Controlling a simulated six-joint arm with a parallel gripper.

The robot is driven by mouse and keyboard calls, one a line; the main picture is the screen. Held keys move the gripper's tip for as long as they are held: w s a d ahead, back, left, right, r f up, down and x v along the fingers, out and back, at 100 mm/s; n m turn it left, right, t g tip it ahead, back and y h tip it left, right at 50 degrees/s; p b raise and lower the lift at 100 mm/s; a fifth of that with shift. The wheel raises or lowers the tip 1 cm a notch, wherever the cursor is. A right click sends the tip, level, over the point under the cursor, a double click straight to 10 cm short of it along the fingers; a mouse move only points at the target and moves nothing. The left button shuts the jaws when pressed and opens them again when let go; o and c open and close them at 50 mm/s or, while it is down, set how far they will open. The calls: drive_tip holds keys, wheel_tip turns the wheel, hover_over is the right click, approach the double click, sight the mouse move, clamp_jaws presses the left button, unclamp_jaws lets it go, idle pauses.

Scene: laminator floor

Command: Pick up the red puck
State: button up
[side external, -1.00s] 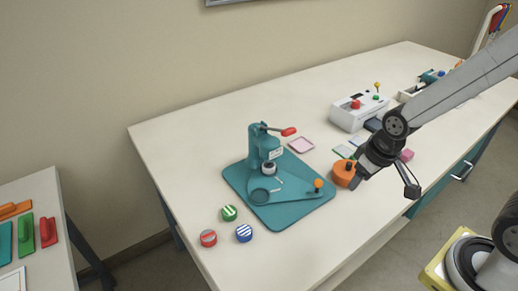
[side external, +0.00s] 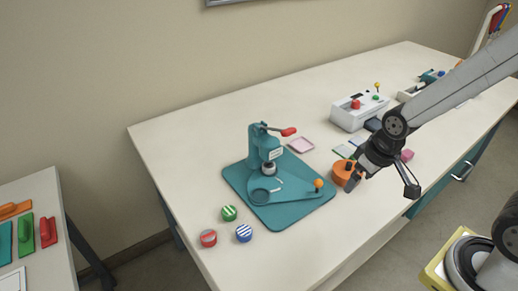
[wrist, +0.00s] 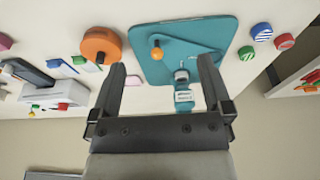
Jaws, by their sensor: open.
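The red puck (side external: 208,238) has white stripes and lies on the near left corner of the white table in the side view. In the wrist view the red puck (wrist: 285,41) is at the upper right. My gripper (side external: 383,188) is above the right part of the table, beside the orange round object, well to the right of the puck. In the wrist view my gripper (wrist: 162,78) has its two fingers wide apart with nothing held between them.
A green puck (side external: 229,212) and a blue puck (side external: 244,233) lie close to the red one. A teal press on a teal base (side external: 290,214) stands between them and my gripper. The orange round object (side external: 342,174) is close to my gripper. A white machine (side external: 350,113) stands behind.

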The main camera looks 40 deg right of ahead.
drive_tip(key=w, duration=0.1)
drive_tip(key=n+g+y, duration=0.1)
drive_tip(key=n+g, duration=0.2)
drive_tip(key=n, duration=1.9)
approach(209, 236)
drive_tip(key=shift+w+d+f, duration=0.1)
drive_tip(key=shift+d+f, duration=0.3)
drive_tip(key=shift+f, duration=0.15)
drive_tip(key=shift+a+f+n, duration=0.15)
drive_tip(key=shift+a+n, duration=0.15)
drive_tip(key=shift+a, duration=0.1)
drive_tip(key=shift+f, duration=0.1)
drive_tip(key=shift+a+f, duration=0.15)
drive_tip(key=shift+f, duration=1.05)
drive_tip(key=shift+f, duration=0.1)
